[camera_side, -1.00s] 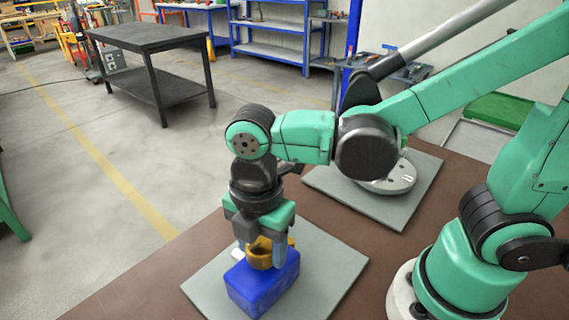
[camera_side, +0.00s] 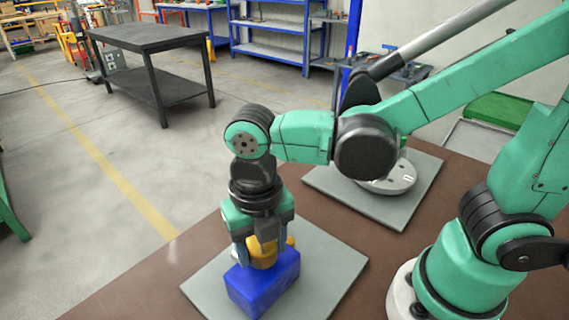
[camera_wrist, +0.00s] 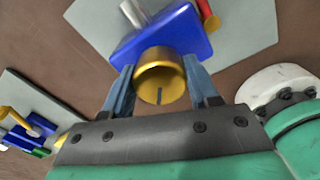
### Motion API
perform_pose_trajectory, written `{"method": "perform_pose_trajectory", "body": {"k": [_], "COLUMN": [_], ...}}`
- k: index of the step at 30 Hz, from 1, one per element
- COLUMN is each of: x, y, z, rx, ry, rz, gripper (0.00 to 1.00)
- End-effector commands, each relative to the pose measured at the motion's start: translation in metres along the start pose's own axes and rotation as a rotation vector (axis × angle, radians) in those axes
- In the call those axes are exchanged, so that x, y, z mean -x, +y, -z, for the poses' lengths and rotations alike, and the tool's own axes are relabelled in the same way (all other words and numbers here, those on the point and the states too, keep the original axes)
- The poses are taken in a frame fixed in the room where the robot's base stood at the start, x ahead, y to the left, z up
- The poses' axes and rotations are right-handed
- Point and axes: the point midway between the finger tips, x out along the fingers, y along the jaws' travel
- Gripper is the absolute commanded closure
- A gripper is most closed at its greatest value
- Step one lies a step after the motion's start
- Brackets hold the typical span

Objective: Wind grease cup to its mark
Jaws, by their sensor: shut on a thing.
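The brass-yellow grease cup (camera_side: 263,257) stands upright on top of a blue block (camera_side: 263,287). In the wrist view the cup (camera_wrist: 160,72) shows its round end with a dark line on its near edge. My gripper (camera_side: 262,255) points down from above, with one finger on each side of the cup. In the wrist view my gripper (camera_wrist: 160,88) is shut on the cup, and the blue block (camera_wrist: 185,40) lies just beyond. The fingers hide part of the cup in the side view. I cannot make out a matching mark on the block.
The block sits on a grey plate (camera_side: 330,265) on the brown table. A second grey plate (camera_side: 415,205) lies farther back; the wrist view shows small blue and yellow parts on it (camera_wrist: 62,115). A white piece (camera_wrist: 132,14) and a red-ended rod (camera_wrist: 208,17) stick out by the block.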

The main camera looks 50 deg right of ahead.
Motion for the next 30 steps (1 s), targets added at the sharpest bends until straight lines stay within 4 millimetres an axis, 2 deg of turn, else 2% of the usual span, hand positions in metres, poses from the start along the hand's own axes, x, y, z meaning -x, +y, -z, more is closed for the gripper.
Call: {"method": "perform_pose_trajectory", "body": {"k": [18,30], "x": [-0.0004,-0.0004], "y": [0.0003,0.0010], "z": [0.0002,0.0011], "rx": [0.561,0.770], "ry": [0.000,-0.001], "rz": [0.000,0.000], "gripper": [1.00,0.99]}}
